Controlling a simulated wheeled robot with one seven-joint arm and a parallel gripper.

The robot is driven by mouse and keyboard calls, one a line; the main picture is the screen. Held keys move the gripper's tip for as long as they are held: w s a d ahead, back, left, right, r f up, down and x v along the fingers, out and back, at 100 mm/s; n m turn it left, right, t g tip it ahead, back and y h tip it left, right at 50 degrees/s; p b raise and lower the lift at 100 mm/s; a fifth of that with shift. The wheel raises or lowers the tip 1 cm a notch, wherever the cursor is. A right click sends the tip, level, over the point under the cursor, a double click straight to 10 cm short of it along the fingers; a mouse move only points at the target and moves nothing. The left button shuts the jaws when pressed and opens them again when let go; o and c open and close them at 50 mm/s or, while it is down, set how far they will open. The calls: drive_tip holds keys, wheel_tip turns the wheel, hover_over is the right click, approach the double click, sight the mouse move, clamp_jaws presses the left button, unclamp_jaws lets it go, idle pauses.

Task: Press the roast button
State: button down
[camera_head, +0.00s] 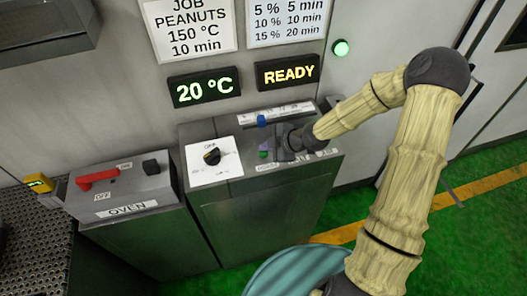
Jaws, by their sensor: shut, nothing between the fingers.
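My gripper (282,147), a dark grey shape at the end of the pale ribbed arm, is shut and empty. It is over the top of the grey control console, to the right of the dial. A small green button (264,153) shows just left of the gripper. A small label below it is too small to read, so I cannot tell if this is the roast button. The gripper hides part of the console top. I cannot tell whether it touches the console.
The console also has a dial marked OFF (212,156) on a white plate and a blue knob (262,121). The oven box (120,190) with a red lever (97,179) is at left. Displays read 20 °C (204,87) and READY (287,72). A green lamp (341,48) glows.

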sight(267, 154)
drive_tip(key=shift+f+b, duration=0.4)
drive_tip(key=shift+f, duration=0.1)
idle(0.5)
drive_tip(key=shift+r, duration=0.15)
drive_tip(key=shift+r+p, duration=0.8)
wheel_tip(267, 154, up, 5)
drive_tip(key=p, duration=0.4)
idle(1.0)
